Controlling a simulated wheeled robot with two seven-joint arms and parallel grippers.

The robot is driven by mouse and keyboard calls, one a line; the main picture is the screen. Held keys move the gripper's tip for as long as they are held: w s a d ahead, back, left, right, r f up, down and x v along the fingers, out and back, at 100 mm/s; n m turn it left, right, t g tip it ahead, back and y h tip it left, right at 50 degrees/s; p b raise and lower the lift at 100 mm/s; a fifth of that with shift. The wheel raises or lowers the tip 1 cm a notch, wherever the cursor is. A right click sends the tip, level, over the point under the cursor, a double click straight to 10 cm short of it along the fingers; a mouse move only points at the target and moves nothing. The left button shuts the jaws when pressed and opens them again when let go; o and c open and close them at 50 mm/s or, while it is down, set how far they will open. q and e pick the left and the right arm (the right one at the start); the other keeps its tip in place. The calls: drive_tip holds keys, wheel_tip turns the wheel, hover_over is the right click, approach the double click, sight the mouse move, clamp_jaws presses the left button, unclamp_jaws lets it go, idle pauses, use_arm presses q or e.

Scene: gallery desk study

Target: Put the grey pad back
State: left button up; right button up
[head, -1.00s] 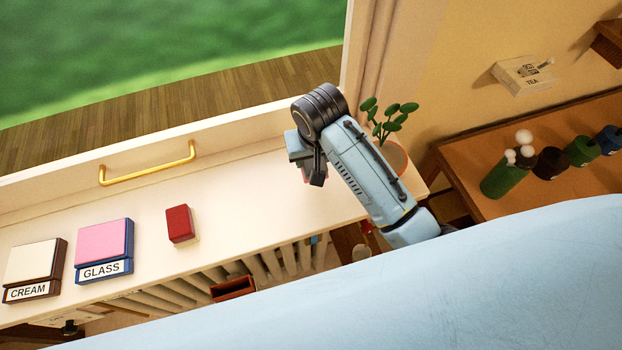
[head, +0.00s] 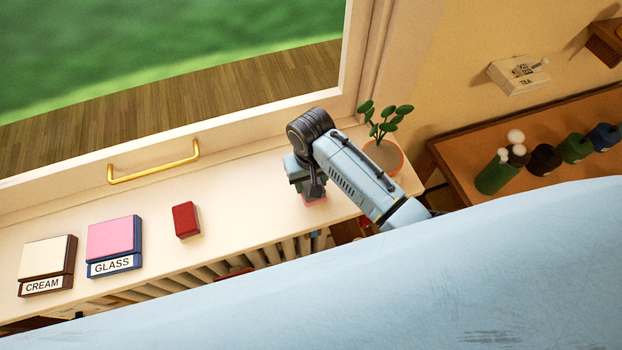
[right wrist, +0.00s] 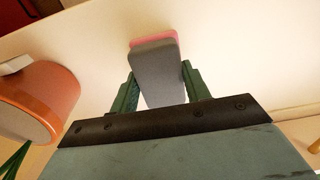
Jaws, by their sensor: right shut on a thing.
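The grey pad (right wrist: 158,75) is between the two green fingers of my right gripper (right wrist: 158,80), which is shut on it. A pink layer (right wrist: 153,41) shows just past the pad's far edge; I cannot tell whether it is part of the pad or a separate thing under it. In the head view my right gripper (head: 308,182) is over the right part of the white sill, with pink (head: 315,201) showing below it. The pad's contact with the sill is unclear. My left gripper is not in view.
On the sill (head: 245,200) are a red block (head: 186,220), a pink pad (head: 110,237) on a blue GLASS holder (head: 114,266) and a cream pad (head: 45,259) on a brown CREAM holder (head: 46,286). A potted plant (head: 383,155) stands close right of my gripper.

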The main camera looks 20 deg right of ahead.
drive_tip(key=shift+f, duration=0.15)
drive_tip(key=o, duration=1)
drive_tip(key=shift+o, duration=0.2)
wheel_tip(320, 180, up, 12)
